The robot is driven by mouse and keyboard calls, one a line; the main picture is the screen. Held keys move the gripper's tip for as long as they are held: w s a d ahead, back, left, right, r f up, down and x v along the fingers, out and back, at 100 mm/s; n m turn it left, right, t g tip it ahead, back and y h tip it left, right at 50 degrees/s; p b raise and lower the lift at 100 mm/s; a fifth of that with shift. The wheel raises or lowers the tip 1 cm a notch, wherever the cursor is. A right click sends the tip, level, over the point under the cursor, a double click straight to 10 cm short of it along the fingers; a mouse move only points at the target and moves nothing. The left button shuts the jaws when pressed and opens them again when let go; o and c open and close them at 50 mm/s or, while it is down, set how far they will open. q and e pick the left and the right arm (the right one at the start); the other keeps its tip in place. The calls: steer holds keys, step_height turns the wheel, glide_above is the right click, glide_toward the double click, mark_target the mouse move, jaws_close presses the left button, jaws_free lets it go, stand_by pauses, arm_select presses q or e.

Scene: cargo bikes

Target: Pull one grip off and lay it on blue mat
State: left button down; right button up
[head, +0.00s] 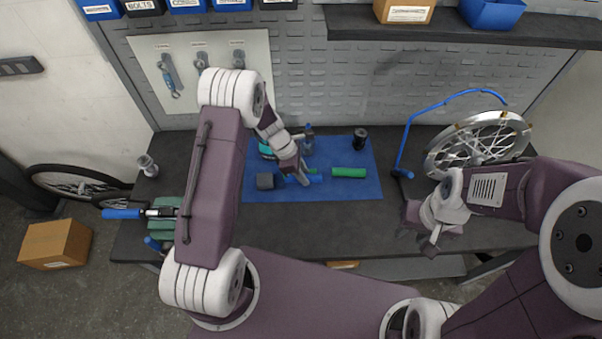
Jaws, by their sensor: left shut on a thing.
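The blue mat (340,205) lies flat in the middle of the bench. Another blue grip (121,213) is on a bar at the bench's left end. My right gripper (430,240) hangs over the right part of the bench, its jaw opening unclear.
A green vise (165,218) stands left, partly behind my arm. A spoked wheel (470,145) and blue-handled stand (405,150) are at right.

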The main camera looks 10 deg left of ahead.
arm_select(q)
steer(key=shift+a+f+n, duration=0.1)
steer(key=shift+a+n, duration=0.1)
steer(key=shift+n, duration=0.2)
steer(key=shift+w+f, duration=0.1)
steer(key=shift+f, duration=0.05)
step_height(320, 180, down, 4)
steer(key=b, duration=0.4)
steer(key=shift+f, duration=0.1)
steer(key=shift+f+b, duration=0.65)
steer(key=shift+f, duration=0.05)
steer(key=shift+f+b, duration=0.35)
steer(key=shift+f, duration=0.25)
stand_by(0.4)
steer(key=c, duration=1.1)
jaws_free()
steer(key=shift+o, duration=0.2)
